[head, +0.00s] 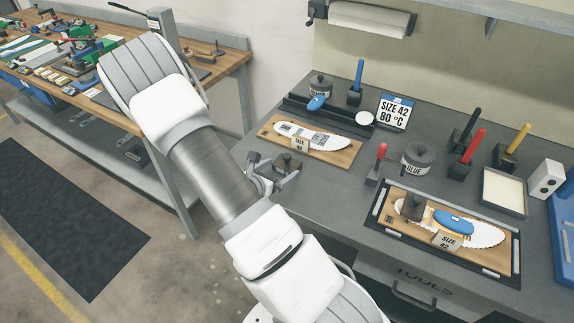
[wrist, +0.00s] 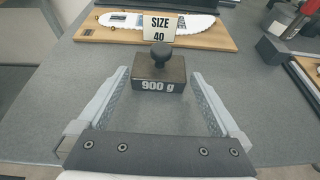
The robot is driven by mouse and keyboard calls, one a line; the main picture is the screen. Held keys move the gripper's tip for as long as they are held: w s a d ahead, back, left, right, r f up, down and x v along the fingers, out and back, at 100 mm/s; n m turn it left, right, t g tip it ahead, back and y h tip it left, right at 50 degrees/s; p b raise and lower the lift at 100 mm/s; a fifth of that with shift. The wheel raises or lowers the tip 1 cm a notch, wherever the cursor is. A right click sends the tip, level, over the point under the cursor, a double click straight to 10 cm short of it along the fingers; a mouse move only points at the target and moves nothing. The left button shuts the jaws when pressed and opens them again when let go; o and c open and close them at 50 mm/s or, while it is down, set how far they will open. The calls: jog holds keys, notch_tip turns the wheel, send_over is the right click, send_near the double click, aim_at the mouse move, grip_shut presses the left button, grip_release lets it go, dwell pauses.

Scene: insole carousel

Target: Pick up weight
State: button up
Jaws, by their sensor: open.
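The weight is a dark block with a round knob on top, marked "900 g". In the wrist view the weight (wrist: 158,75) stands upright on the grey bench top, between and just beyond the fingertips of my gripper (wrist: 158,82). In the head view the weight (head: 287,164) is near the bench's left front edge, with my gripper (head: 268,172) close beside it. The jaws are open, with a gap on both sides of the weight. A second dark weight (head: 413,206) sits on the size 42 insole board at the right.
The size 40 board (head: 330,152) with a white insole lies just behind the weight. A red-handled tool (head: 377,165) and a glue pot (head: 417,158) stand to the right. The size 42 board (head: 480,250) sits in a dark tray. Bare bench lies around the weight.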

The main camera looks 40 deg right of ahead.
aim_at(286, 163)
jog(key=x, duration=0.4)
jog(key=shift+w+d, duration=0.15)
jog(key=shift+d, duration=0.2)
grip_shut()
jog(key=shift+r, duration=0.1)
